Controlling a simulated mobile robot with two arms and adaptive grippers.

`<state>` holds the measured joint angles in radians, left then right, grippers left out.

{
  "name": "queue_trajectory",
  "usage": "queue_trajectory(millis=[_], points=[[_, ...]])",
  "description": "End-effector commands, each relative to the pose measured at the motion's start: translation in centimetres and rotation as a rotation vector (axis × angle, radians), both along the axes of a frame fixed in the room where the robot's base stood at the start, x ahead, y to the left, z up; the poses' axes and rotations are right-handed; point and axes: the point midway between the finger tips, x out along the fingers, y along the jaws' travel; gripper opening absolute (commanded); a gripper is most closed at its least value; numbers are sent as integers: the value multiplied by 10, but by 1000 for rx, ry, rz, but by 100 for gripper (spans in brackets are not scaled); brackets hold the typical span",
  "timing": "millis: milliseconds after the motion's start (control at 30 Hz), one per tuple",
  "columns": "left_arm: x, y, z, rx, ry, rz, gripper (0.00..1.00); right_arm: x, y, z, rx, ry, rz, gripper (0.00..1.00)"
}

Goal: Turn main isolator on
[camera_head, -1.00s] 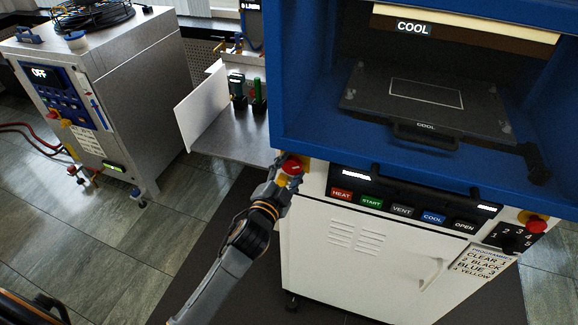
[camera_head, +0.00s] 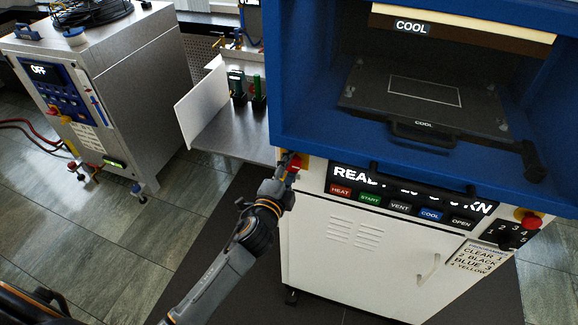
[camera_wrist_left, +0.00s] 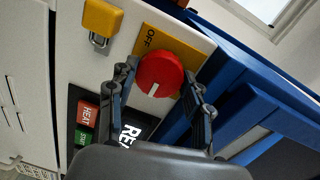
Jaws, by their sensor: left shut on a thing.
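The main isolator is a round red knob (camera_wrist_left: 158,75) with a white mark, on a yellow plate (camera_wrist_left: 190,54) lettered OFF in the left wrist view. In that view the white mark is at the knob's lower side, turned away from the OFF lettering. My left gripper (camera_wrist_left: 165,88) has one finger on each side of the knob and is shut on it. In the head view the left gripper (camera_head: 285,178) is at the press's left front corner, with only part of the red knob (camera_head: 294,163) showing. My right gripper is not in view.
The press display (camera_head: 350,177) is lit and reads READY, with further characters partly hidden by a dark handle. Buttons (camera_head: 400,208) sit below it. A yellow padlock (camera_wrist_left: 101,20) hangs beside the knob. A grey side table (camera_head: 225,135) and a cabinet showing OFF (camera_head: 120,85) stand left.

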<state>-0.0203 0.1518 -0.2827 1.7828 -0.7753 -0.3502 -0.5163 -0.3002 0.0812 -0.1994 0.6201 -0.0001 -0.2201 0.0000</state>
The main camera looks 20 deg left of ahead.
Motion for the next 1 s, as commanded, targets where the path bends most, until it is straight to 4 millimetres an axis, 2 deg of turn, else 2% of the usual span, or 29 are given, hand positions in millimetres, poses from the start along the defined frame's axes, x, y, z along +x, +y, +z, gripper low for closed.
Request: queue_trajectory(millis=[367,400,500,867,1000], points=[[0,0,-2,12,3,-1,18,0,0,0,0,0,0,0],[0,0,-2,12,3,-1,52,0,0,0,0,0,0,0],[0,0,-2,11,2,-1,72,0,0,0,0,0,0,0],[0,0,0,-8,0,0,72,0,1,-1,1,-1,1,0],[0,0,-1,-131,4,0,72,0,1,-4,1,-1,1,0]])
